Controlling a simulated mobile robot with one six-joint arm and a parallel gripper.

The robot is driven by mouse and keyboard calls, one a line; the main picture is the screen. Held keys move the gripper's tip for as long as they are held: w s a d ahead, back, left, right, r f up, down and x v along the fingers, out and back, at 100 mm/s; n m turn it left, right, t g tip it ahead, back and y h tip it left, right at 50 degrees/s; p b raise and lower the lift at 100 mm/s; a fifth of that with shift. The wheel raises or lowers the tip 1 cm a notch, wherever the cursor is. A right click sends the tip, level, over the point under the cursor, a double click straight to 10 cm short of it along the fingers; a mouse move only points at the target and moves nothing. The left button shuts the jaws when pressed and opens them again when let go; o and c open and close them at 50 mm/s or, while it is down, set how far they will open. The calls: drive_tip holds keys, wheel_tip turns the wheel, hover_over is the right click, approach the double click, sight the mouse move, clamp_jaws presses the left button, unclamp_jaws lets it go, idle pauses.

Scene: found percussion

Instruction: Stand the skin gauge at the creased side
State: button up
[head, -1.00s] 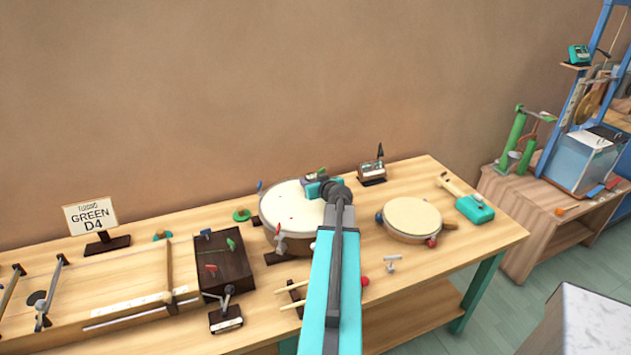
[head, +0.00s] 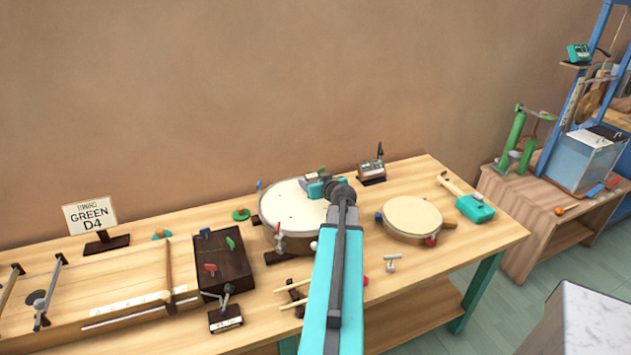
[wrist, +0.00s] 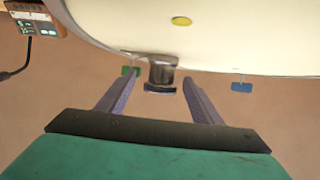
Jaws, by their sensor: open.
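A round drum with a pale skin (head: 285,205) stands on the bench, and its skin fills the top of the wrist view (wrist: 220,25). A small metallic grey piece with a dark flat end (wrist: 161,74), probably the skin gauge, shows by the drum's edge in the wrist view. My gripper (wrist: 160,77) is open, with its fingers either side of this piece; I cannot tell whether they touch it. In the head view my gripper (head: 306,184) is over the drum's far right part, and my arm hides much there. No crease is clear.
A green tag (wrist: 130,71) and a blue tag (wrist: 241,87) sit by the drum's rim. A small meter (head: 371,170) stands behind right. A smaller drum (head: 412,217) is to the right, a dark box (head: 223,262) to the left. Several small tools lie in front.

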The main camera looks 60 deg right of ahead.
drive_tip(key=b+v, duration=0.1)
drive_tip(key=v, duration=0.7)
drive_tip(key=shift+s+a+r, duration=0.1)
drive_tip(key=shift+a+r, duration=0.05)
drive_tip(key=shift+s+a+r, duration=0.1)
drive_tip(key=shift+s, duration=0.05)
drive_tip(key=shift+s+r, duration=0.1)
drive_tip(key=shift+s, duration=0.1)
drive_tip(key=shift+d, duration=0.25)
drive_tip(key=shift+a, duration=0.1)
